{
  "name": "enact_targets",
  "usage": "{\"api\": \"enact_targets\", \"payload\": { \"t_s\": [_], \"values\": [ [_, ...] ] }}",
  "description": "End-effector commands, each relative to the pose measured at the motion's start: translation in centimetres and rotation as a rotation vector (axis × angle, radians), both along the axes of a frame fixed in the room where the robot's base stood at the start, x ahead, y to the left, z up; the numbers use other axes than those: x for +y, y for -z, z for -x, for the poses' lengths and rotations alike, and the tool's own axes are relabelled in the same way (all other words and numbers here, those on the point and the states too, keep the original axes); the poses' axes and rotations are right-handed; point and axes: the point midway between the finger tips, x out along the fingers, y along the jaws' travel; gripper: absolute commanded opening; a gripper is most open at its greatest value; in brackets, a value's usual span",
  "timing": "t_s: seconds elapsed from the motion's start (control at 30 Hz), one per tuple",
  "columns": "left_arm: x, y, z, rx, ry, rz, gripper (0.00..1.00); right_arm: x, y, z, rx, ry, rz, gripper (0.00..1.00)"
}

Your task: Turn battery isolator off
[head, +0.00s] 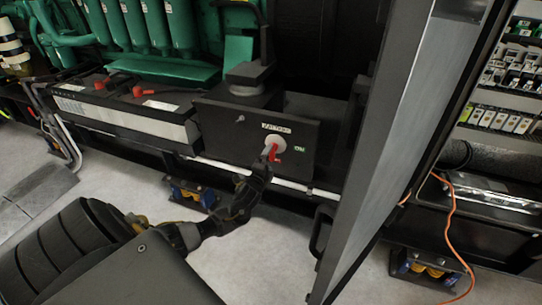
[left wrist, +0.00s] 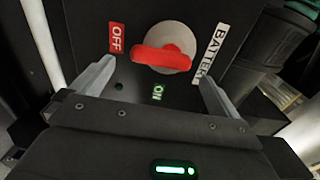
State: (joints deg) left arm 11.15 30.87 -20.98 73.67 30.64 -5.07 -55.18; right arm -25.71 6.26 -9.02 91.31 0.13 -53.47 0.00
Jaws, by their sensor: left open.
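The battery isolator has a red handle (head: 271,152) on a pale round plate, on the front of a dark box (head: 223,122). In the left wrist view the red handle (left wrist: 160,57) lies crosswise on its plate (left wrist: 178,44), below a white BATTERY label (left wrist: 214,50)'s level in part. A red OFF label (left wrist: 117,38) is at its upper left and a green ON label (left wrist: 157,92) below it. My left gripper (head: 262,166) is in front of the isolator; in the wrist view its fingers (left wrist: 153,82) are apart, either side of the handle's lower area, with nothing between them. My right gripper is not seen.
A dark door (head: 400,130) with a pale inner face stands open just right of the isolator. Batteries (head: 130,108) and a green engine (head: 150,25) are at the left. An orange cable (head: 452,225) hangs at the right.

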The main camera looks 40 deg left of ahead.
Motion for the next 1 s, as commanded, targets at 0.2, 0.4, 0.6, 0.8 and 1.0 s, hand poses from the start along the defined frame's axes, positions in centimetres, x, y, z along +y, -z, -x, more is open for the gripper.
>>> {"api": "enact_targets", "payload": {
  "t_s": [0.2, 0.4, 0.6, 0.8, 1.0],
  "values": [
    [-1.4, -0.1, 4.1, 0.002, 0.001, 0.002, 1.0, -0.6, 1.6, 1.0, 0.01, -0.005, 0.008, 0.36],
    [-2.1, 0.0, 6.2, 0.001, 0.0, -0.001, 1.0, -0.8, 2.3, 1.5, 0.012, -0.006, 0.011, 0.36],
    [-2.2, 0.0, 6.5, 0.001, -0.001, 0.0, 1.0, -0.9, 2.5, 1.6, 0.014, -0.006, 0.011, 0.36],
    [-2.2, 0.0, 6.5, 0.001, -0.001, 0.0, 1.0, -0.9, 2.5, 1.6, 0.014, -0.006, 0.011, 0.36],
    [-2.2, 0.0, 6.5, 0.001, 0.0, 0.0, 1.0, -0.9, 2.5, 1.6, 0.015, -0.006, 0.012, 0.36]
  ]
}}
